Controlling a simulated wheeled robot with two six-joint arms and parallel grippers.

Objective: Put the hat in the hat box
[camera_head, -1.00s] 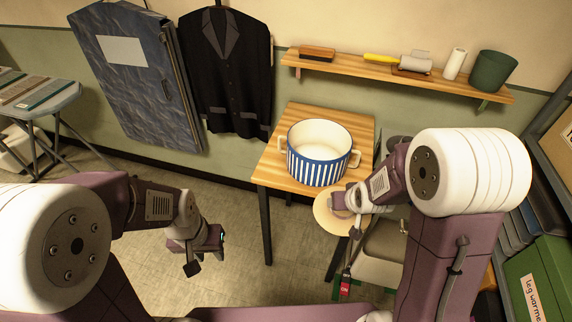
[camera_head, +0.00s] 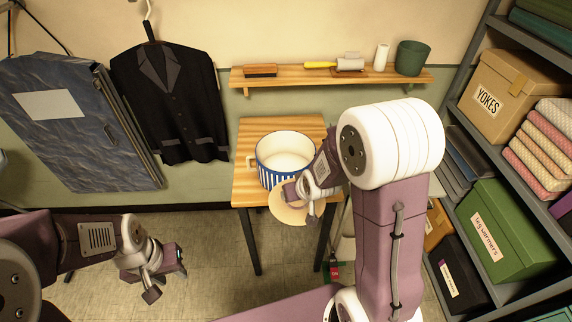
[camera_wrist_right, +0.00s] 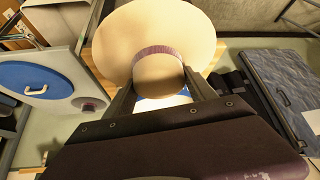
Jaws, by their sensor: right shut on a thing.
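The hat box, a round blue-and-white striped tub with handles and an open top (camera_head: 270,172), stands on a small wooden table (camera_head: 250,130). My right gripper (camera_head: 292,193) is shut on the pale straw hat (camera_head: 287,213), just in front of the box at the table's front edge. In the right wrist view, the hat (camera_wrist_right: 160,30) shows its wide brim and mauve band, with the crown between the fingers of my right gripper (camera_wrist_right: 158,82). A bit of blue and white shows below it. My left gripper (camera_head: 166,278) is empty, its fingers apart, low over the floor at left.
A wall shelf (camera_head: 290,76) with a brush, a roller and a green pot (camera_head: 412,58) is above the table. A dark jacket (camera_head: 172,95) and a blue garment bag (camera_head: 75,125) hang at left. Shelves with a green box (camera_head: 492,235) stand at right. A blue disc (camera_wrist_right: 35,78) lies on a pale surface.

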